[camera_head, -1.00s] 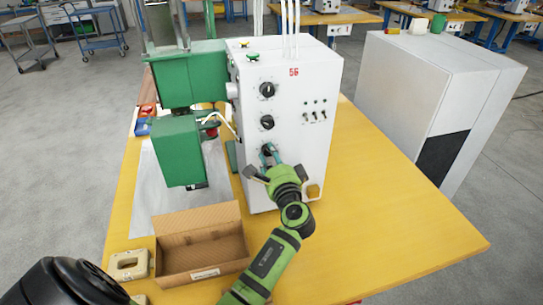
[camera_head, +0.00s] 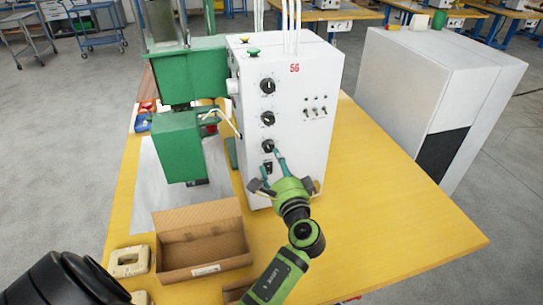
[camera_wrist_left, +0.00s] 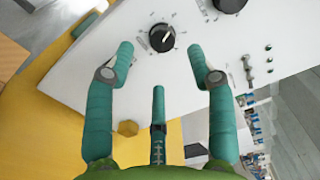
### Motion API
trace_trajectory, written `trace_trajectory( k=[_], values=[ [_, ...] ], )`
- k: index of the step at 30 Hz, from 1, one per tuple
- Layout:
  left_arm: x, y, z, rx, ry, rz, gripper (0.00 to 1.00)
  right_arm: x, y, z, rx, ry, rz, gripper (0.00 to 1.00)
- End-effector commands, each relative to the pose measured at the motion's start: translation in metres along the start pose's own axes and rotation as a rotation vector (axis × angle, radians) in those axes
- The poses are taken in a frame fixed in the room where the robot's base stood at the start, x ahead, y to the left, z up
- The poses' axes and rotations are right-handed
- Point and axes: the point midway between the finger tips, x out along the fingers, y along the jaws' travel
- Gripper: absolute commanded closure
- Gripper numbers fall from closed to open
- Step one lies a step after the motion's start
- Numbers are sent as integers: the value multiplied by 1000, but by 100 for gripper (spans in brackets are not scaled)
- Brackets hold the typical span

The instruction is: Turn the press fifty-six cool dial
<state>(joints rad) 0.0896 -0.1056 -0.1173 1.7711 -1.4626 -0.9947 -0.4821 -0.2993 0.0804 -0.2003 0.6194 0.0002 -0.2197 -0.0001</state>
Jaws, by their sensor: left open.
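Press fifty-six has a white control box (camera_head: 304,134) marked with a red 56. My left gripper (camera_head: 271,168) is open and empty, just below and in front of the lower dial. In the left wrist view, a black dial (camera_wrist_left: 162,38) with a white pointer line lies beyond the gap between my fingertips (camera_wrist_left: 161,62), apart from them. Another dial (camera_wrist_left: 229,4) is cut by the top edge.
The green press head (camera_head: 178,148) is left of the box. An open cardboard box (camera_head: 203,240) stands in front. The yellow table (camera_head: 400,225) is clear at right.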

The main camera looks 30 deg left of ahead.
Motion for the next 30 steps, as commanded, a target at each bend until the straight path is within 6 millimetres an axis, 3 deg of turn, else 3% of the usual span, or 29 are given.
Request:
trace_trajectory(
  k=[3, 10, 30],
  values=[
    [-26, 1, 0, 0, 0, 3, 45, 0, 0, 0, 0, 0, 0, 60],
    [-58, 1, 1, 0, -2, 3, 45, 0, 0, 0, 0, 0, -1, 60],
    [-65, 1, 1, 0, -3, 2, 45, 0, 0, 0, 0, 0, 0, 60]
  ],
)
